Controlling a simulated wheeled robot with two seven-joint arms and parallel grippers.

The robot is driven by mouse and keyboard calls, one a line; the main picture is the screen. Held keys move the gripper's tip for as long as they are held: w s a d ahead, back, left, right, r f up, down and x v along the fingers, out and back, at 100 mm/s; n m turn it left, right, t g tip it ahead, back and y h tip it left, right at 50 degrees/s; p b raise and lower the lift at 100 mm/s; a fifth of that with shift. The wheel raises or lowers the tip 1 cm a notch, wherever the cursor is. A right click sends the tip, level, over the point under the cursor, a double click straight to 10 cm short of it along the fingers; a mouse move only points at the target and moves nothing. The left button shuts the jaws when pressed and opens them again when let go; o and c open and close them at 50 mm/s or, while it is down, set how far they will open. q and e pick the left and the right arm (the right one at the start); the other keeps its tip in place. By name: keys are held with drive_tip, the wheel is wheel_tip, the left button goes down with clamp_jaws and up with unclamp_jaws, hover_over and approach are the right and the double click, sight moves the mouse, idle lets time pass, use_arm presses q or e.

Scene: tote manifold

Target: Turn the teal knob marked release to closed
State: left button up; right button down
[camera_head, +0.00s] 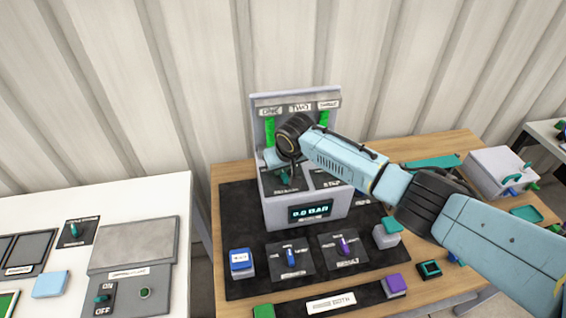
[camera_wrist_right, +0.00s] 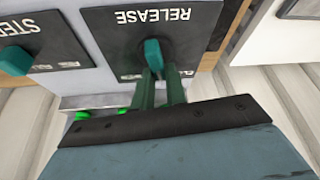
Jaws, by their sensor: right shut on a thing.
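The teal release knob (camera_wrist_right: 153,55) sits on a dark plate marked RELEASE (camera_wrist_right: 152,17), which appears upside down in the right wrist view. My right gripper (camera_wrist_right: 157,88) is shut on this knob, its green fingers reaching it from below in that view. In the head view my right gripper (camera_head: 284,175) is over the left part of the grey console's sloped face, and the wrist covers much of the plate. The small position marks by the knob are partly hidden by the fingers, so its setting cannot be read. My left gripper is not in view.
A second teal knob (camera_wrist_right: 15,60) marked STEP is beside the release plate. The console (camera_head: 285,212) has a "0.0 BAR" display (camera_head: 310,211) and a back panel with green gauges (camera_head: 269,130). Blue (camera_head: 290,257) and purple (camera_head: 343,246) knobs stand in front on the black mat (camera_head: 235,205).

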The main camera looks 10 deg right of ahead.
drive_tip(key=shift+a+n+g+y, duration=0.15)
drive_tip(key=shift+n+y, duration=0.25)
drive_tip(key=shift+n, duration=0.7)
drive_tip(key=shift+a+n+g+y, duration=0.15)
drive_tip(key=shift+n+y, duration=0.25)
drive_tip(key=shift+n, duration=0.7)
drive_tip(key=shift+d, duration=0.1)
drive_tip(key=c, duration=1.4)
unclamp_jaws()
drive_tip(key=shift+s, duration=0.1)
drive_tip(key=shift+c, duration=0.2)
drive_tip(key=v, duration=1.3)
drive_tip(key=shift+r, duration=0.25)
